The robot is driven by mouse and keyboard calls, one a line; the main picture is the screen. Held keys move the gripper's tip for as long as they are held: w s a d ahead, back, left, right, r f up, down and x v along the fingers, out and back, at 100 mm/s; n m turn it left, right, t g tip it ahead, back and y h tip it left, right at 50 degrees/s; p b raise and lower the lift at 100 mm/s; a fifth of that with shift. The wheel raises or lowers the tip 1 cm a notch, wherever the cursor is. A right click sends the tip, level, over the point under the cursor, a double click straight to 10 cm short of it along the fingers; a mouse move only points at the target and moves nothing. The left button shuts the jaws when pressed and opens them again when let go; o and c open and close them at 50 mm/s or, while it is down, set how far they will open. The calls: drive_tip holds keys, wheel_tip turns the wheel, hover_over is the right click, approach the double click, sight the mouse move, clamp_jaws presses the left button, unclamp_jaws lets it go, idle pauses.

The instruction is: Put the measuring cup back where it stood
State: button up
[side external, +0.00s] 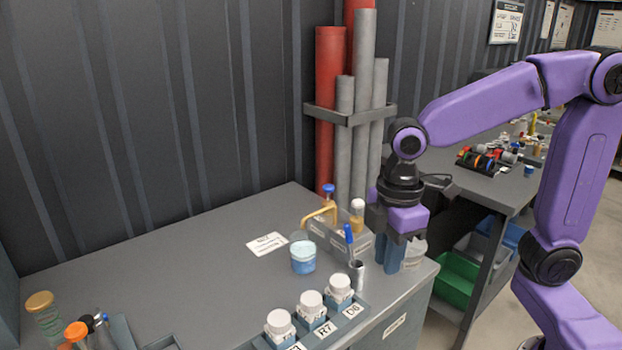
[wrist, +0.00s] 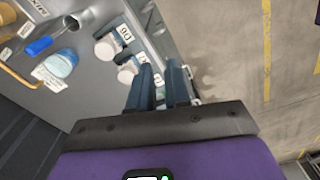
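A clear cup with blue liquid (side external: 303,258) stands on the bench left of the small rack; it also shows in the wrist view (wrist: 60,65). A pale translucent cup (side external: 413,253) shows beside my gripper (side external: 388,250) at the bench's right end, partly hidden by a finger. I cannot tell for sure which is the measuring cup. My gripper points down there. In the wrist view my gripper's fingers (wrist: 161,90) stand a little apart with a narrow gap. Something pale shows low between them; I cannot tell whether they grip it.
White-capped bottles (side external: 311,302) stand in labelled blue holders along the front edge. The rack (side external: 340,238) holds vials. Grey and red pipes (side external: 362,110) rise behind. The bench's middle is mostly clear.

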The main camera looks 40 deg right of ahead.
drive_tip(key=w+r+n, duration=0.2)
drive_tip(key=w, duration=1.2)
drive_tip(key=n, duration=0.2)
hover_over(311, 241)
drive_tip(key=s+a, duration=0.3)
drive_tip(key=s, duration=0.1)
drive_tip(key=shift+w+r, duration=0.1)
drive_tip(key=shift+r, duration=0.2)
wheel_tip(311, 241, down, 17)
drive_tip(key=shift+f, duration=0.2)
clamp_jaws()
